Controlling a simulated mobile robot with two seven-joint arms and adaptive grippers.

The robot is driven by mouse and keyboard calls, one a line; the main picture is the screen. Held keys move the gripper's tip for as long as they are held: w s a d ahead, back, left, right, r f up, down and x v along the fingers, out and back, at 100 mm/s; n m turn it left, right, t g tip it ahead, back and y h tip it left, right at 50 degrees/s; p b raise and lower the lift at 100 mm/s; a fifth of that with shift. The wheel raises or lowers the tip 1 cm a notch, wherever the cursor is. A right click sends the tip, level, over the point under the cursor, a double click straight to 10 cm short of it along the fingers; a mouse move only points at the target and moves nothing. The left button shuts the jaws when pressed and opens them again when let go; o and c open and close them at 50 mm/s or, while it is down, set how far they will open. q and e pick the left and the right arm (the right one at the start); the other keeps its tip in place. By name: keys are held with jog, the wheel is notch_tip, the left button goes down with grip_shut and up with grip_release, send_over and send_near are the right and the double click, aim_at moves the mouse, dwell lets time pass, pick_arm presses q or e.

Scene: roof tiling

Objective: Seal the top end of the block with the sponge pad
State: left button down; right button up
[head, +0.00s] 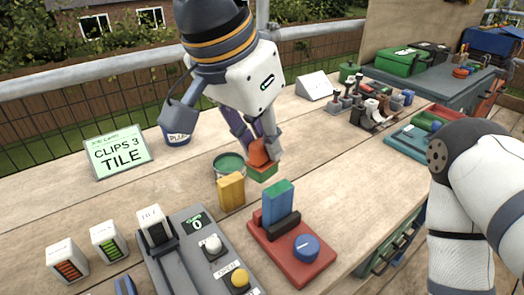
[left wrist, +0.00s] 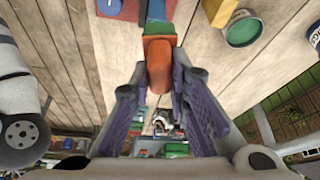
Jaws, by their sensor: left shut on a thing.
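My left gripper (head: 262,150) is shut on the orange handle of the sponge pad (head: 263,172). The pad's base is green with an orange-tan band, and it hangs pad-down above the bench. The sponge pad also shows between the fingers in the left wrist view (left wrist: 159,66). The block (head: 278,202), green and blue, stands upright in a red clamp stand (head: 310,265) with a dark jaw and blue knob. The pad is behind the block and apart from it in the head view. My right gripper is out of view; only its arm shows at the right.
An open tin of green liquid (head: 230,165) is left of the pad. A yellow block (head: 231,190) stands close in front. A grey control panel (head: 195,255) is at front left. A "CLIPS 3 TILE" sign (head: 118,152) stands at left. Bench space right of the pad is clear.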

pick_arm(q)
jog(key=shift+r, duration=1.8)
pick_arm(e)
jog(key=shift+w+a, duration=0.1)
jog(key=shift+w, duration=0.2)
